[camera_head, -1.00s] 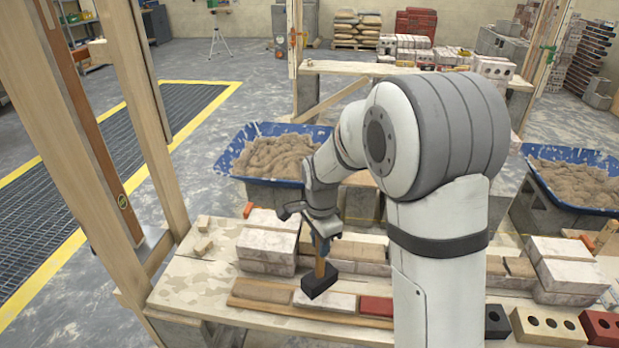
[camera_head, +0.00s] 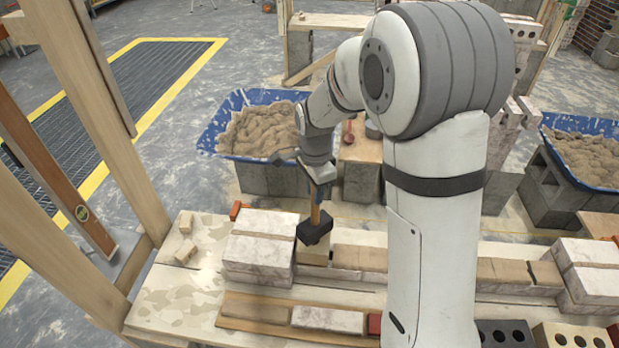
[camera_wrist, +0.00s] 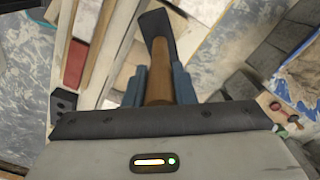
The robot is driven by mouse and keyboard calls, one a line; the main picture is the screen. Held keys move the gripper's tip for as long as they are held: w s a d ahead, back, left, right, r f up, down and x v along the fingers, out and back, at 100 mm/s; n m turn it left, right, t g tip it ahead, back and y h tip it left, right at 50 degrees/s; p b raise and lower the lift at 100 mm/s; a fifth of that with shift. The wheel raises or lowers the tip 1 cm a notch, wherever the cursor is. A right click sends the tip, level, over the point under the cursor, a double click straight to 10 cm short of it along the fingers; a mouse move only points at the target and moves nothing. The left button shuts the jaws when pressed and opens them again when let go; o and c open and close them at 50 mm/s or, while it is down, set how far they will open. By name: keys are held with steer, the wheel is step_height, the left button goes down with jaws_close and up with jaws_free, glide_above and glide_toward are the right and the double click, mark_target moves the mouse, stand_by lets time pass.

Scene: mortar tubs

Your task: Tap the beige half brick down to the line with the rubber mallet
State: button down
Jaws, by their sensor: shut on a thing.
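My gripper (camera_head: 319,178) is shut on the wooden handle of the rubber mallet, whose black head (camera_head: 315,228) hangs below it. In the wrist view, my gripper's two blue fingers (camera_wrist: 160,86) hold the brown handle, with the dark head (camera_wrist: 155,23) beyond. A beige block (camera_head: 313,256), which looks like the beige half brick, sits just under the head, between the white brick stack and the row of bricks. The head covers part of its top. I cannot tell whether head and brick touch. I cannot make out the line.
A stack of whitish bricks (camera_head: 258,262) stands just left of the half brick, and a low brick row (camera_head: 360,258) runs right. Loose bricks lie on a front board (camera_head: 255,312). A blue mortar tub (camera_head: 222,112) stands behind. Wooden posts rise at left.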

steer(key=shift+a, duration=0.1)
step_height(320, 180, down, 4)
steer(key=b, duration=0.3)
step_height(320, 180, up, 4)
steer(key=p, duration=0.3)
steer(key=shift+r, duration=0.25)
